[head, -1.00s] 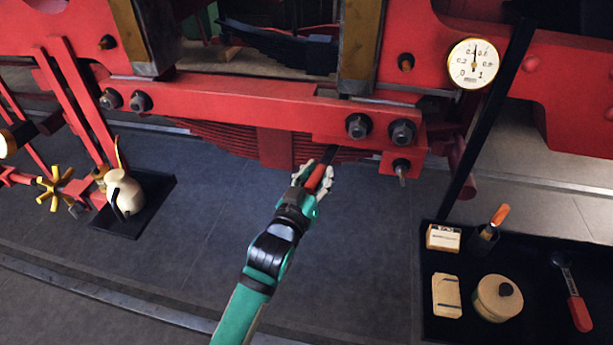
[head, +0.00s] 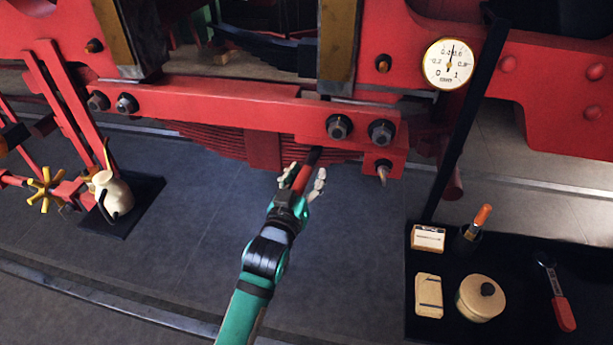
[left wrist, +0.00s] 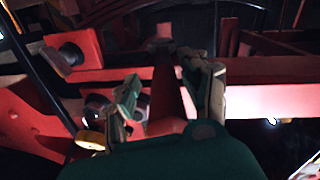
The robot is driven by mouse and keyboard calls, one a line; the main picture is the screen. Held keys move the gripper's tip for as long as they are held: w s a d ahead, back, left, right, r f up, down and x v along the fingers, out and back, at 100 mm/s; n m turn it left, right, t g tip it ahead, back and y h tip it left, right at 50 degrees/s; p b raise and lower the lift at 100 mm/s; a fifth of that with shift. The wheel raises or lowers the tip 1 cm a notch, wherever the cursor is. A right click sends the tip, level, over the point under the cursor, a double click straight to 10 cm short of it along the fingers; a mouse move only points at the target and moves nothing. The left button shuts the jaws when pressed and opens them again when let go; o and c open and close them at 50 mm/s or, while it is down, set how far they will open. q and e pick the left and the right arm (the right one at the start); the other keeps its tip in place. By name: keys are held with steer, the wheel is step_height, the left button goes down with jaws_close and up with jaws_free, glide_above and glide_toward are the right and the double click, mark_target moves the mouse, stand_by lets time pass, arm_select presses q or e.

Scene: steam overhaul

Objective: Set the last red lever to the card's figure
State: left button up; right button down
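The red-handled lever (head: 299,181) sticks out from under the red beam, its dark shaft (head: 314,155) running up toward it. My left gripper (head: 303,174) is around the handle, with its pale fingers spread on either side. In the left wrist view the lever (left wrist: 168,95) lies between the fingers, with gaps beside it, so the gripper is open. A round white gauge (head: 448,64) hangs at the upper right, its needle near the top of the dial, around the middle figures. A small card (head: 428,238) stands on the black tray; its writing is too small to read. My right gripper is not in view.
The black tray (head: 390,322) at the right holds a pot (head: 480,298), a pale block (head: 428,295), an orange-handled tool (head: 482,217) and a red-handled wrench (head: 563,312). A cream oil can (head: 112,195) stands at left near a yellow handwheel (head: 45,188). A dark post (head: 466,125) rises beside the gauge.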

arm_select(q)
steer(key=shift+a, duration=0.25)
steer(key=v, duration=1.2)
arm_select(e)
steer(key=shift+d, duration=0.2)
arm_select(q)
steer(key=shift+f, duration=0.15)
steer(key=s+a+f+m+g+y+b, duration=0.1)
steer(key=s+f+g, duration=0.2)
steer(key=f, duration=1)
steer(key=s+a+f+g+b, duration=0.1)
steer(key=s+f+g, duration=0.1)
steer(key=f, duration=1.2)
steer(key=s+a+f+m+g+y+b, duration=0.1)
steer(key=s+f+g, duration=0.2)
steer(key=f, duration=1)
steer(key=s+a+f+g+y+b, duration=0.1)
steer(key=s+a+f+g, duration=0.3)
steer(key=s+f, duration=0.8)
steer(key=s+a+f+g+y+b, duration=0.1)
steer(key=s+a+f+g, duration=0.3)
steer(key=s+a+f, duration=0.5)
steer(key=s+f+b, duration=0.1)
steer(key=s+f, duration=0.3)
steer(key=s, duration=0.7)
steer(key=shift+a+f, duration=0.25)
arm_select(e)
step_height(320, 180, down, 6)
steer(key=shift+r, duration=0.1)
